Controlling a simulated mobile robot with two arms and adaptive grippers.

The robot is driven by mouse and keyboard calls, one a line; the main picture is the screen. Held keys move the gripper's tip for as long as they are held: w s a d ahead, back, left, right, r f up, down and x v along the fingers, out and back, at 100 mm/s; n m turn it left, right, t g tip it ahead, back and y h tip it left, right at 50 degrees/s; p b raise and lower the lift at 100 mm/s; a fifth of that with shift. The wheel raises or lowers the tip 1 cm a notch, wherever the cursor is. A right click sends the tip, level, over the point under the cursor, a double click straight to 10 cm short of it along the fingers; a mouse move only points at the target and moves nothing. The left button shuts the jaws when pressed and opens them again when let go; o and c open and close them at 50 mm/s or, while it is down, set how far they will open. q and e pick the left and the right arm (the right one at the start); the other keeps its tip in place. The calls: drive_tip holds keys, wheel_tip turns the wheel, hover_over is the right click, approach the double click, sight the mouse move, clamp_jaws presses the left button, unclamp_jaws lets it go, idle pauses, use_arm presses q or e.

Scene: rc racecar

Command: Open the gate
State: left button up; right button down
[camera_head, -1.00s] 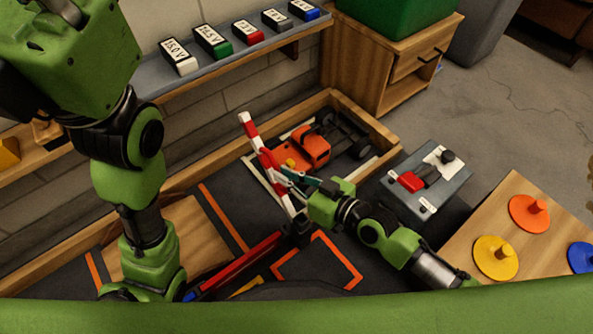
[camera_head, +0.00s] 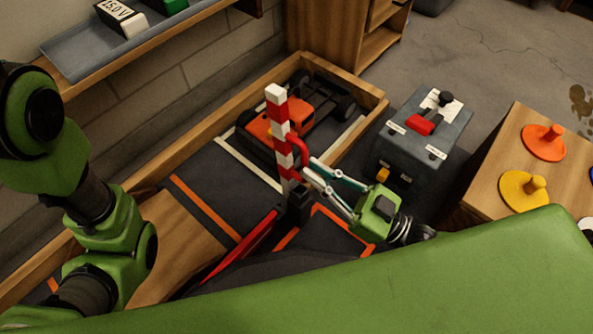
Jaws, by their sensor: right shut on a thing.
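The gate is a red-and-white striped bar (camera_head: 278,112) that stands nearly upright from a dark base (camera_head: 298,197) at the side of the track area. A red handle (camera_head: 299,147) curves off its right side. My right gripper (camera_head: 306,168) reaches in from the right and is shut on the gate at this handle; the exact contact is small in the picture. The orange racecar (camera_head: 283,122) sits behind the bar inside the wood-framed corner, partly hidden by it. My left arm shows at the left, but its gripper is out of view.
A grey control box (camera_head: 400,155) with a red lever stands right of the gate. A wooden table (camera_head: 480,183) with coloured discs is further right. A wooden border (camera_head: 190,152) rims the track, and a shelf is above it.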

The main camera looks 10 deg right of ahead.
drive_tip(key=shift+s+d+f, duration=0.2)
drive_tip(key=shift+s+f, duration=0.1)
drive_tip(key=shift+s, duration=0.1)
drive_tip(key=c, duration=2.1)
unclamp_jaws()
drive_tip(key=shift+c, duration=0.2)
drive_tip(key=shift+r, duration=0.15)
wheel_tip(320, 180, up, 10)
